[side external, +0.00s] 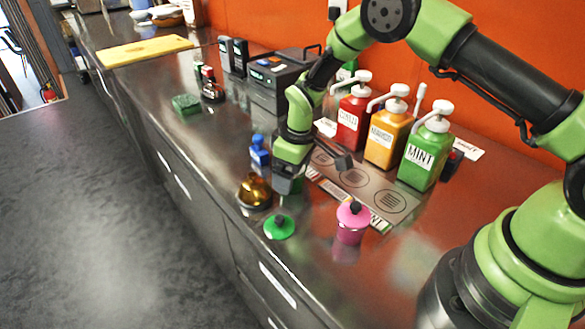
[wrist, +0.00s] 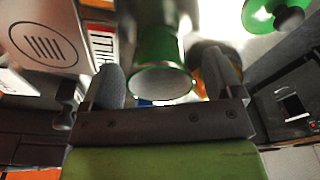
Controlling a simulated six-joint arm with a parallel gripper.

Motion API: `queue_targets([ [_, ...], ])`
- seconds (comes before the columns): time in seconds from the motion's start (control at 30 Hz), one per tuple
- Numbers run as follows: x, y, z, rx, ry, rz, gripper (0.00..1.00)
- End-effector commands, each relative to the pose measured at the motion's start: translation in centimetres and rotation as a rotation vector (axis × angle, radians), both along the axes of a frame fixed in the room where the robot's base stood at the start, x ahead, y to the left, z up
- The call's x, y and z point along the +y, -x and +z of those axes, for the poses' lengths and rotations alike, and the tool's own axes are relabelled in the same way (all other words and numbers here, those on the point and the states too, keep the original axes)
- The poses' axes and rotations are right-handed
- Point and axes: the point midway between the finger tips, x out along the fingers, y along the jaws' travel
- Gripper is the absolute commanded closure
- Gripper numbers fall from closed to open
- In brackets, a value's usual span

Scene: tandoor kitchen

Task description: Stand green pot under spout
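The green pot (wrist: 158,45) shows in the wrist view between my two fingers, with its pale round end towards the camera. Gaps show on both sides of it, so my gripper (wrist: 164,68) looks open around or just above it. In the side view my gripper (side external: 287,186) points down near the front of the counter and hides most of the pot. The green lid (side external: 279,229) with a dark knob lies in front of it; it also shows in the wrist view (wrist: 262,14). The red (side external: 351,118), orange (side external: 386,140) and green MINT (side external: 422,160) pump bottles stand behind, spouts facing forward.
A grey mat (side external: 368,182) with printed circles lies before the bottles. A lidded pink pot (side external: 352,228) stands to the right, a brass pot (side external: 253,192) and a blue one (side external: 259,155) to the left. The counter's front edge is close to the green lid.

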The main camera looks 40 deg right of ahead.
Motion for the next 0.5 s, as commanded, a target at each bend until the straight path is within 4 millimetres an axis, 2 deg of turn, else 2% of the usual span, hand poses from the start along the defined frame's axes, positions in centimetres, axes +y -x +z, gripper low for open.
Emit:
queue_targets([
  [0.27,0.0,0.0,0.2,-0.001,0.0,0.0,0.15],
  [0.37,0.0,0.0,1.0,-0.003,0.0,0.0,0.15],
  [0.5,-0.2,0.2,3.6,-0.005,0.0,0.0,0.15],
])
